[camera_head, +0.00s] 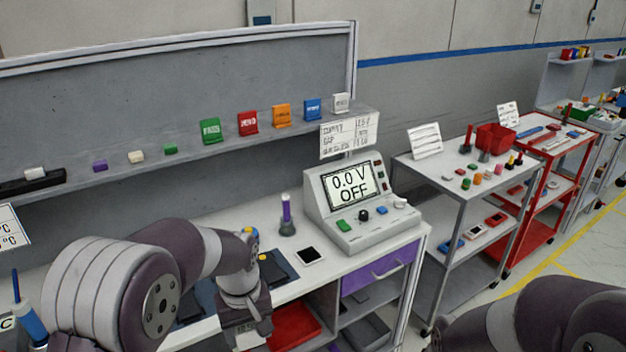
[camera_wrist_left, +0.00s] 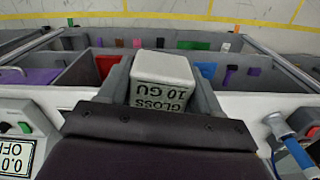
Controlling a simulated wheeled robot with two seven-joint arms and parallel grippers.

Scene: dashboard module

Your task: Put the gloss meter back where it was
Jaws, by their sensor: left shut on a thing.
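My left gripper (camera_head: 247,332) is at the front edge of the bench in the head view, pointing down. In the left wrist view the gripper (camera_wrist_left: 163,78) is shut on a pale grey block, the gloss meter (camera_wrist_left: 163,72), marked "GLOSS 10 GU" upside down. One finger is on each side of it. In the head view only a small pale part of the gloss meter (camera_head: 250,341) shows below the fingers. My right gripper is out of view; only part of my right arm shows at the lower right.
A bench instrument (camera_head: 350,205) reading "0.0 V OFF" stands on the white bench (camera_head: 385,245). A dark pad (camera_head: 278,268), a small dark-screened device (camera_head: 310,256) and a purple-topped tube (camera_head: 287,215) are near the gripper. Below is a red tray (camera_head: 293,325). Wall shelf (camera_head: 190,148) holds coloured blocks.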

